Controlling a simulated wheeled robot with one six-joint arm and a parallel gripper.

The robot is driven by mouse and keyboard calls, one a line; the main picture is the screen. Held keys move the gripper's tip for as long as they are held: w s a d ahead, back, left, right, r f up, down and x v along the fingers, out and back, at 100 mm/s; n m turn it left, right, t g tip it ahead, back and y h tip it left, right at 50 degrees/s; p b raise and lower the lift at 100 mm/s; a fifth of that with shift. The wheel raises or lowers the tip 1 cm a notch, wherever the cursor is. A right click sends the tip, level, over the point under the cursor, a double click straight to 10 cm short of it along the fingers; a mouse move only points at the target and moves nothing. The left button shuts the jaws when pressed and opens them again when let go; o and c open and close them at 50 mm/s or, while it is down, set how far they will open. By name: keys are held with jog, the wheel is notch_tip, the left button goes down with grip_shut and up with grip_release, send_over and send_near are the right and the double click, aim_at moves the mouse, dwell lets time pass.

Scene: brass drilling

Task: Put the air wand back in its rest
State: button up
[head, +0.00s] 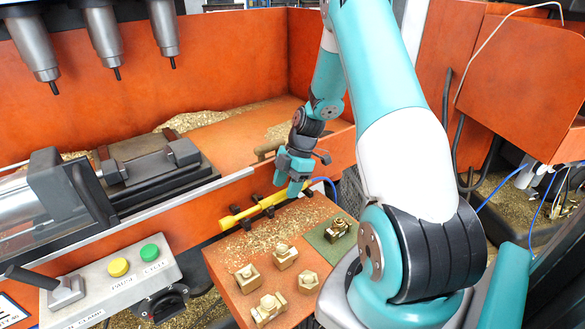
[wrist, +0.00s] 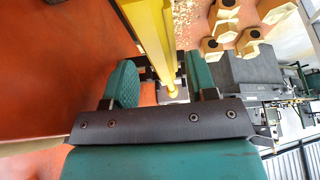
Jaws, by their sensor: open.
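The yellow air wand (head: 247,211) lies along the top of the orange front wall of the machine, at black brackets (head: 270,211) that look like its rest. Whether it is fully seated in them I cannot tell. A blue hose (head: 327,181) runs by its right end. My gripper (head: 293,191) is at the wand's right part, pointing down. In the wrist view the wand (wrist: 152,35) passes between the two teal fingers of my gripper (wrist: 163,75). The fingers are open, with a gap beside the wand.
An orange table (head: 231,262) in front holds several brass fittings (head: 285,256), and a green mat (head: 325,240) with another part. A vise (head: 160,165) stands inside the machine. A button panel (head: 118,285) is at lower left, drill spindles (head: 103,33) at upper left.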

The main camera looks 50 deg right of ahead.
jog(key=w+b+v, duration=0.1)
jog(key=b+v, duration=0.1)
jog(key=v, duration=0.9)
notch_tip(320, 180, up, 3)
jog(key=m, duration=0.1)
send_over(277, 196)
jog(key=s+a+r+m, duration=0.1)
jog(key=s+a+r, duration=0.15)
jog(key=a, duration=0.45)
jog(key=s+a+r+m, duration=0.1)
jog(key=a+r+m, duration=0.15)
jog(key=a, duration=0.45)
jog(key=s+a+r+m, duration=0.3)
jog(key=s+a+m, duration=0.1)
jog(key=s+a, duration=1)
jog(key=shift+s+g, duration=0.4)
jog(key=shift+s, duration=0.35)
jog(key=shift+a, duration=0.1)
